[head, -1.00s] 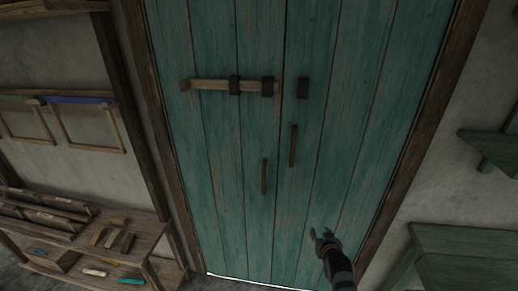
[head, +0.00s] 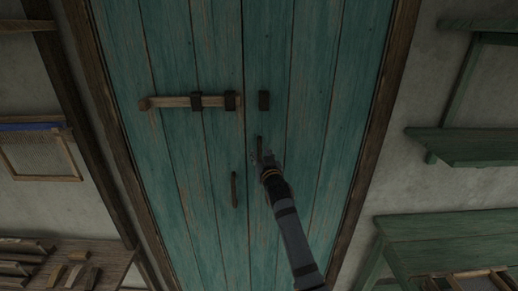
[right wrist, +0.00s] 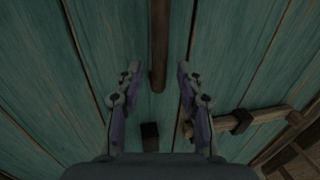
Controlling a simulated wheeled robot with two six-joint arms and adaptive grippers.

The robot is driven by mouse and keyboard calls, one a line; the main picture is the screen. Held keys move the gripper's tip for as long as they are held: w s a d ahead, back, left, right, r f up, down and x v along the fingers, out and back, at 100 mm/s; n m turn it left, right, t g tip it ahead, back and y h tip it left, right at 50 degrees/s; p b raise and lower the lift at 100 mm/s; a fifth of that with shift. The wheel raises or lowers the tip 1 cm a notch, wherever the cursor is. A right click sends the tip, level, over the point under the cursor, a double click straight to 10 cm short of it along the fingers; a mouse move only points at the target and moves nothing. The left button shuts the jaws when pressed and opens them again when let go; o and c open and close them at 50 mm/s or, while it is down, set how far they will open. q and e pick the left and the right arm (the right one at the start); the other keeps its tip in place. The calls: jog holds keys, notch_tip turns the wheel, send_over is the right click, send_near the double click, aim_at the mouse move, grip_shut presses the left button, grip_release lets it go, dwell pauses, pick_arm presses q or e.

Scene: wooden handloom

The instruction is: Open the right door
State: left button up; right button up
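The right door (head: 322,90) is a teal plank door and stands shut against the left door (head: 180,60). Its dark upright handle (head: 260,143) is partly hidden by my right gripper (head: 264,160), which is up at it. In the right wrist view the handle (right wrist: 159,45) lies between the two spread fingers of the gripper (right wrist: 159,75); I cannot tell if they touch it. The wooden bolt (head: 175,102) sits in the left door's brackets, clear of the right door's bracket (head: 264,100). My left gripper is not in view.
The left door's handle (head: 234,190) hangs lower, to the left. A dark wooden frame (head: 372,130) borders the doors. Green shelves (head: 470,146) and a green bench (head: 450,228) stand right of the doorway. A wooden rack (head: 75,250) stands at the lower left.

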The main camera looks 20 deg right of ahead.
jog(key=shift+w+d, duration=0.15)
jog(key=shift+w, duration=1.2)
grip_shut()
